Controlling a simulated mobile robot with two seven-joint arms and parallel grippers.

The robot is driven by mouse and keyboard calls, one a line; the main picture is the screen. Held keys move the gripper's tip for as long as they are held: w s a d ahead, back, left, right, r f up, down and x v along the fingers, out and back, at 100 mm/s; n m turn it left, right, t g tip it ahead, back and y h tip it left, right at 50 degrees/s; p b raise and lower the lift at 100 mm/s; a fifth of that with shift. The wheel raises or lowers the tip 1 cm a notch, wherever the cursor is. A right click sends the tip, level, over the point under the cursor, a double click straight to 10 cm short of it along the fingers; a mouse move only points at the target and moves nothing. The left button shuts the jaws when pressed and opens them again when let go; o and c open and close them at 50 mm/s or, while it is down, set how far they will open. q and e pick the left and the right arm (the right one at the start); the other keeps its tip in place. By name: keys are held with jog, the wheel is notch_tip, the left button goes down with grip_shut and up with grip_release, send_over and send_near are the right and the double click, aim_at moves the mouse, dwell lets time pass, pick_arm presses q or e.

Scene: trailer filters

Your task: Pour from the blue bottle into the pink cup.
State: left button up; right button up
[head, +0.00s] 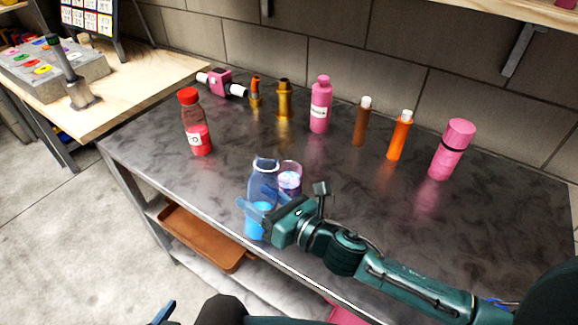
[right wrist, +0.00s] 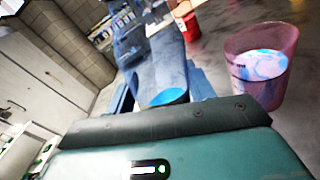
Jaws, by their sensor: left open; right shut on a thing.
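The blue bottle (head: 264,178) is see-through, with bright blue liquid low inside. It stands about upright near the table's front edge; I cannot tell whether its base touches the table. My right gripper (head: 256,207) is shut around its body; the bottle also shows in the right wrist view (right wrist: 160,62). The pink cup (head: 289,180) is just behind and right of the bottle, partly hidden by it. In the right wrist view the cup (right wrist: 262,75) is open-topped, with a blue, white and pink surface inside. Of my left gripper (head: 163,313), only a blue fingertip shows at the bottom edge, away from both.
On the dark table (head: 380,215) stand a red bottle (head: 195,125) at left and a row of pink, brown, orange and gold containers along the back. A pink bottle (head: 452,150) stands at right. A brown tray (head: 205,238) lies on the shelf below. The table's middle is clear.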

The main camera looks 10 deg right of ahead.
jog(key=shift+w+d+f+m+g+p, duration=0.15)
jog(key=shift+m+p, duration=0.1)
jog(key=shift+m, duration=0.6)
jog(key=shift+w+r+m+g+p, duration=0.1)
jog(key=shift+m+g+p, duration=0.1)
jog(key=shift+m, duration=0.65)
jog(key=shift+s+a+f+m+g, duration=0.2)
jog(key=shift+s+f+m, duration=0.1)
jog(key=shift+m, duration=0.5)
jog(key=shift+s+a+f+m+g, duration=0.1)
jog(key=shift+s+a+f+m, duration=0.15)
jog(key=shift+m, duration=0.55)
jog(key=shift+f, duration=0.1)
jog(key=shift+s+a+r+m+g, duration=0.15)
jog(key=shift+r+m+g, duration=0.2)
jog(key=shift+m, duration=0.45)
jog(key=shift+s+a+r+m+y+p, duration=0.1)
jog(key=shift+r+m+y+p, duration=0.2)
jog(key=shift+r+m+p, duration=0.45)
dwell(1.7)
jog(key=shift+r+m+p, duration=0.3)
jog(key=shift+r+m, duration=0.05)
jog(key=shift+r, duration=0.15)
dwell(0.8)
